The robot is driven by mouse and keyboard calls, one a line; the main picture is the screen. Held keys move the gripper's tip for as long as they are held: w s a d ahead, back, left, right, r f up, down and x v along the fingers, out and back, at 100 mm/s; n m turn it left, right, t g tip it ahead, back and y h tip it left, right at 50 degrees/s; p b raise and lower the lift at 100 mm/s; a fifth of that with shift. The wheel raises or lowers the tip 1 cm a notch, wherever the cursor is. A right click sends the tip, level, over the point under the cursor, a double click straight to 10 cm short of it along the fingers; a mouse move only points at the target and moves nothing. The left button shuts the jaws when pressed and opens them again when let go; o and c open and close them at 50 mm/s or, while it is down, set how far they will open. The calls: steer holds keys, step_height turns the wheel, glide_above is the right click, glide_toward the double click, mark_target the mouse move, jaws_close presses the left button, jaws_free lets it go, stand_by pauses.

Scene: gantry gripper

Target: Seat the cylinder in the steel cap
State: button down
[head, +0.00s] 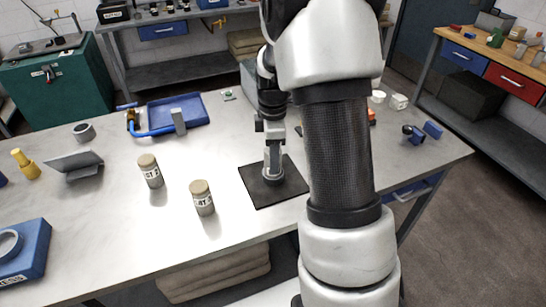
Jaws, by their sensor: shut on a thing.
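My gripper (271,160) points down over a black square mat (262,195) on the bench and is shut on a small grey piece, probably the cylinder, mostly hidden by the fingers. A dark round piece (274,178), possibly the steel cap, is on the mat right under the fingertips. I cannot tell whether the cylinder is inside it, resting on it or just above it. Two labelled tan-and-grey canisters, one nearer (202,198) and one farther (150,171), stand upright on the bench left of the mat.
A blue tray (190,108) with a blue pipe lies behind. A grey ring (84,132), a grey angled stand (75,165), a yellow piece (26,165) and a blue block (22,250) are at left. My arm hides bench right of the mat. Bare bench lies between canisters and tray.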

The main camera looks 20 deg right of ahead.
steer(key=shift+f, duration=0.15)
steer(key=c, duration=1.1)
jaws_free()
